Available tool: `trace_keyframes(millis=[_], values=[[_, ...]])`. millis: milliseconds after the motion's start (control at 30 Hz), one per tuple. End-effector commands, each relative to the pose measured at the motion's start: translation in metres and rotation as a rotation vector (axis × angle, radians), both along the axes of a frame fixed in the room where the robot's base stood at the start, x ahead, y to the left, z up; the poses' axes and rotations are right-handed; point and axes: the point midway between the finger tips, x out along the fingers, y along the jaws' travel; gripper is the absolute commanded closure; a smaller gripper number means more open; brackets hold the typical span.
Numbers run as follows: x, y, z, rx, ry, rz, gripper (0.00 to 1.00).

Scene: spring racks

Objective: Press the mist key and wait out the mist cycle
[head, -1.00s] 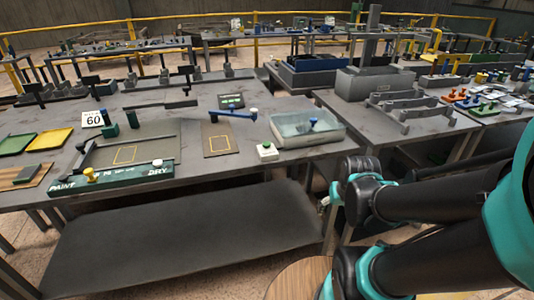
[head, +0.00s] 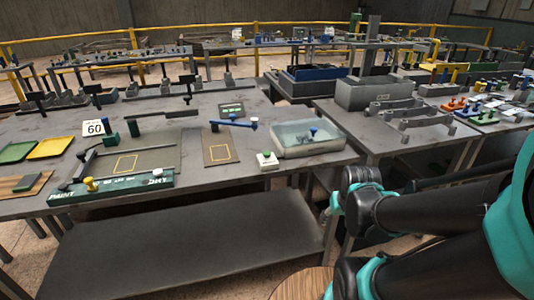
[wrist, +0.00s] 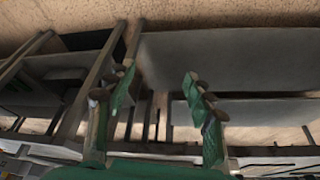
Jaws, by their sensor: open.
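A green bar marked PAINT and DRY (head: 125,188) lies along the front left, with yellow and white knobs. A "60" sign (head: 94,128), a blue-armed lever (head: 233,123) and yellow and green trays (head: 50,148) are behind. A second table (head: 350,128) stands right.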

Motion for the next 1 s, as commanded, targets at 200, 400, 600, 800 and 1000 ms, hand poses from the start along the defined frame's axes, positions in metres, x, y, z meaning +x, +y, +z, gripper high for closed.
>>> trace_keyframes(millis=[200,400,600,800,1000], values=[[0.0000,0.0000,0.0000,0.000,0.000,0.000,0.78],[0.0000,0.0000,0.0000,0.000,0.000,0.000,1.00],[0.0000,0.0000,0.0000,0.000,0.000,0.000,1.00],[0.0000,0.0000,0.0000,0.000,0.000,0.000,1.00],[0.0000,0.0000,0.0000,0.000,0.000,0.000,1.00]])
